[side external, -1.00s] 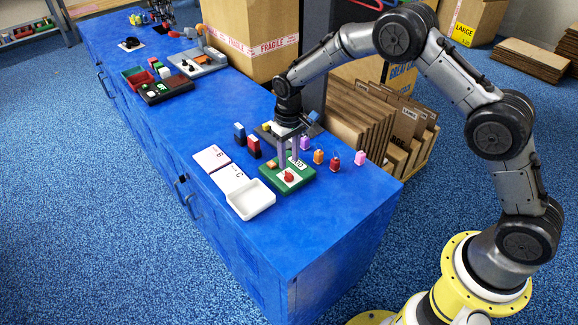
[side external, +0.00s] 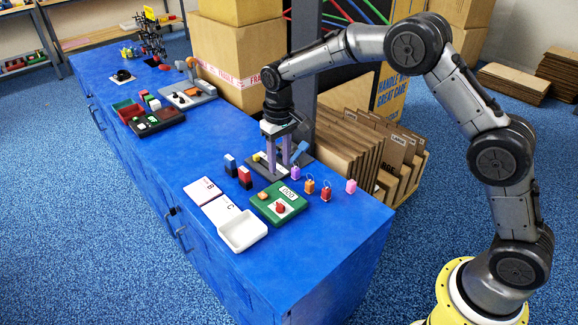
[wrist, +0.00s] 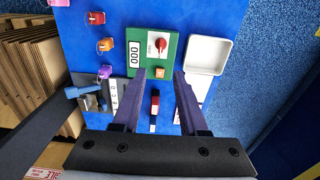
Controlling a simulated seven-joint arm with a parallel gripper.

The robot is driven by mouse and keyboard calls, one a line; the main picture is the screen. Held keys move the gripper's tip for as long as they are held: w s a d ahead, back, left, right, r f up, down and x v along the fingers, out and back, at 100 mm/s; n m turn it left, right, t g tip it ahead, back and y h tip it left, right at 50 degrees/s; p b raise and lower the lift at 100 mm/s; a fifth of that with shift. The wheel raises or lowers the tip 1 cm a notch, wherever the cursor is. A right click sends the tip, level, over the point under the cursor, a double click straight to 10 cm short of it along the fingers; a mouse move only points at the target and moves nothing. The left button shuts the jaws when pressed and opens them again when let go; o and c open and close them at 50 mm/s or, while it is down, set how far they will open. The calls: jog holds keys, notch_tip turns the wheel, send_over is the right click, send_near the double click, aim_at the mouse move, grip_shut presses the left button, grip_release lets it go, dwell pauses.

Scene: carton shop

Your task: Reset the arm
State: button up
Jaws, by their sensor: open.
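My gripper (side external: 278,166) is open and empty, pointing down above the blue bench, behind the green box. In the wrist view its two purple-grey fingers (wrist: 166,76) stand apart with nothing held between them. The green box (side external: 262,212) has a white display, a red knob (side external: 280,208) and a small orange block or button (side external: 264,194). It also shows in the wrist view (wrist: 146,62), beyond the fingertips. A red block (side external: 245,177) and a blue block (side external: 230,164) stand left of the gripper. In the wrist view a red piece (wrist: 155,101) shows between the fingers, farther below.
A white tray (side external: 243,231) and cards B (side external: 203,191) and C (side external: 219,210) lie left of the green box. Several coloured padlock-like tags, one pink (side external: 351,186), stand to its right. Cartons (side external: 240,60) and a cardboard rack (side external: 345,140) stand behind. The bench's front right is clear.

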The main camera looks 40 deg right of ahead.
jog(key=s+d+r+t, duration=0.2)
jog(key=s+r, duration=0.5)
jog(key=r, duration=0.4)
jog(key=s+d+r+t, duration=0.25)
jog(key=s+r, duration=0.45)
jog(key=r, duration=0.4)
jog(key=s+d+t, duration=0.1)
jog(key=s+d, duration=0.1)
jog(key=s, duration=1.1)
jog(key=s+f, duration=0.6)
jog(key=s, duration=0.2)
jog(key=shift+f, duration=0.2)
